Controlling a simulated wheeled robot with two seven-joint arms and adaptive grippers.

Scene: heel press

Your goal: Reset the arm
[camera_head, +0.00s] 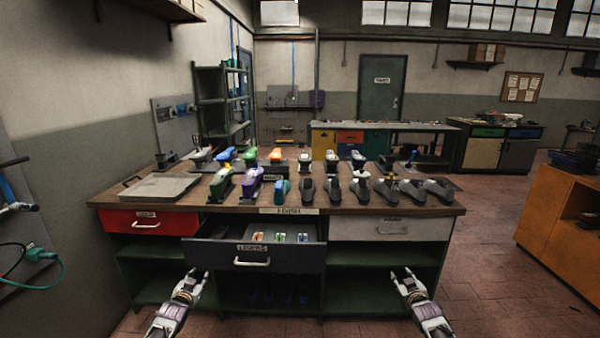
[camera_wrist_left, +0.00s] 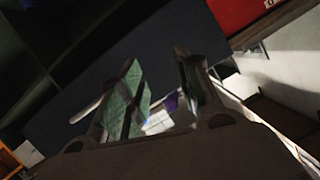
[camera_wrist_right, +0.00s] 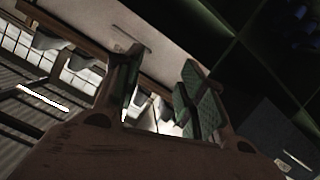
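My left gripper (camera_head: 197,275) is open and empty in front of the bench's left part, below the open dark drawer. Its two green-padded fingers stand apart in the left wrist view (camera_wrist_left: 158,95). My right gripper (camera_head: 405,273) is open and empty in front of the bench's right part, below the grey drawer. Its fingers also stand apart in the right wrist view (camera_wrist_right: 156,95). Neither gripper touches anything that I can see.
The wooden workbench (camera_head: 330,208) bears several staplers and heel-shaped dark pieces. The dark drawer (camera_head: 225,253) is pulled open with small coloured packs inside. The red drawer (camera_head: 150,222) and grey drawer (camera_head: 390,228) are shut. An orange cabinet (camera_head: 560,215) stands right. The floor between is clear.

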